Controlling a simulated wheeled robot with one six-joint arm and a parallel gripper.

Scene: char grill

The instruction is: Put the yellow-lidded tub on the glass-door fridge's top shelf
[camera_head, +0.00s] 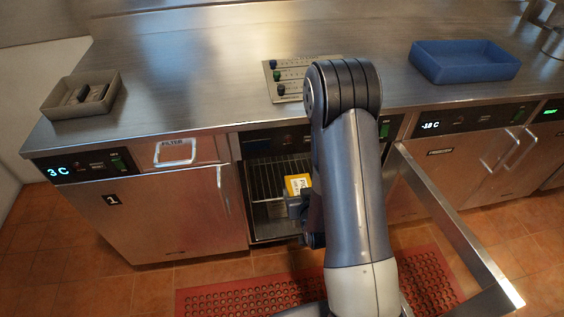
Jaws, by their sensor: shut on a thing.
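The yellow-lidded tub (298,184) is held by my gripper (300,203) at the front of an open fridge bay under the steel counter. My gripper is shut on the tub, and its fingers are partly hidden by my arm. The fridge's wire shelf (267,180) shows inside the bay, behind and left of the tub. I cannot tell whether the tub touches a shelf. The fridge's glass door (455,225) stands swung open to the right, seen as a metal frame. My arm hides the right part of the bay.
A closed steel door marked 1 (150,215) is left of the bay, and a freezer (480,155) is at the right. On the counter are a grey tray (60,111), a control panel (290,75) and a blue tray (465,72). A red mat (240,300) lies on the floor.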

